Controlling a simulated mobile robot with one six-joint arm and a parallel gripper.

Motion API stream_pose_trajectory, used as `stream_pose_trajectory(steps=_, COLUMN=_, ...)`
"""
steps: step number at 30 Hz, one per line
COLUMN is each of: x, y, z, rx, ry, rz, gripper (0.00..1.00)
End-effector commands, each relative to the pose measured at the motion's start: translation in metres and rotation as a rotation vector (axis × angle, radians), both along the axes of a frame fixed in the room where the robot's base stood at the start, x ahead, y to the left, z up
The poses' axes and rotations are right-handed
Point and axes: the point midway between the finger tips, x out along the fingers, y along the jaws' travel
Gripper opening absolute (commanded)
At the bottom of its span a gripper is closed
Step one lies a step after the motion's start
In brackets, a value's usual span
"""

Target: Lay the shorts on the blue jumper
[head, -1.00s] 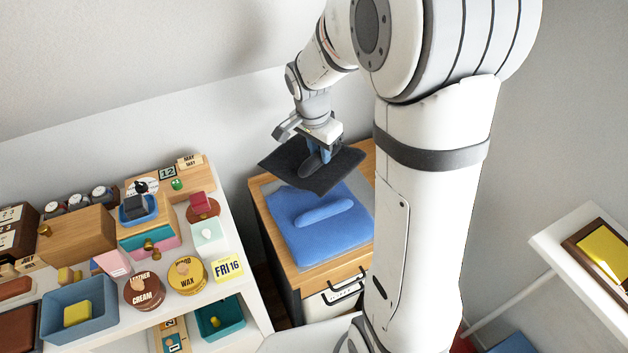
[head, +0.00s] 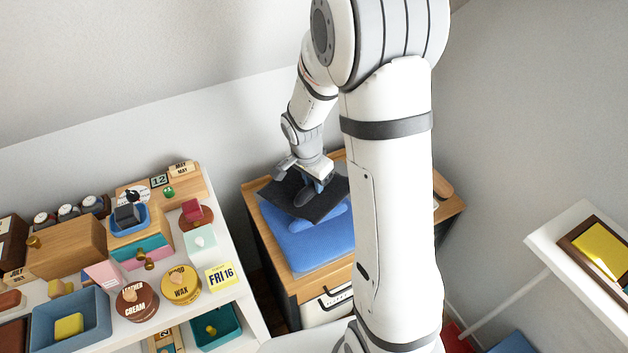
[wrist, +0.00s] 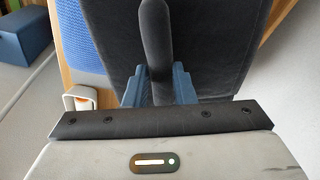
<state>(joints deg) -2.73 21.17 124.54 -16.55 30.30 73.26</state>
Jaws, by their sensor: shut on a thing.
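The dark shorts (head: 328,208), a flat near-black cloth with a raised ridge, hang in my gripper (head: 308,200) over the back part of the blue jumper. In the wrist view the blue finger pads of my gripper (wrist: 158,88) are shut on the ridge of the shorts (wrist: 205,50). The blue jumper (head: 310,250) lies flat on the wooden cabinet top, with a rolled part that the shorts partly hide. In the wrist view a strip of the jumper (wrist: 82,38) shows left of the shorts. I cannot tell whether the shorts touch the jumper.
The wooden cabinet top (head: 268,228) borders the jumper; a white drawer front (head: 325,308) is below. At left, a white shelf unit (head: 245,300) holds tins, boxes and watches. At right, a white shelf (head: 560,240) carries a framed yellow item. My arm hides part of the cabinet.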

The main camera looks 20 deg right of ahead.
Motion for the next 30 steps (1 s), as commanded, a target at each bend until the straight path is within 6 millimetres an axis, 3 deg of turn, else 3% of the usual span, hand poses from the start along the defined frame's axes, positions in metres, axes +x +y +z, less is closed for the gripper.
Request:
stream_pose_trajectory(steps=19, x=0.0, y=0.001, z=-0.011, rx=0.0, ry=0.0, rz=0.002, gripper=0.0)
stream_pose_trajectory(steps=20, x=0.0, y=0.001, z=-0.012, rx=0.0, ry=0.0, rz=0.002, gripper=0.25)
stream_pose_trajectory(steps=27, x=0.0, y=0.001, z=-0.012, rx=0.0, ry=0.0, rz=0.002, gripper=0.44)
stream_pose_trajectory(steps=30, x=0.0, y=0.001, z=-0.012, rx=0.0, ry=0.0, rz=0.002, gripper=0.45)
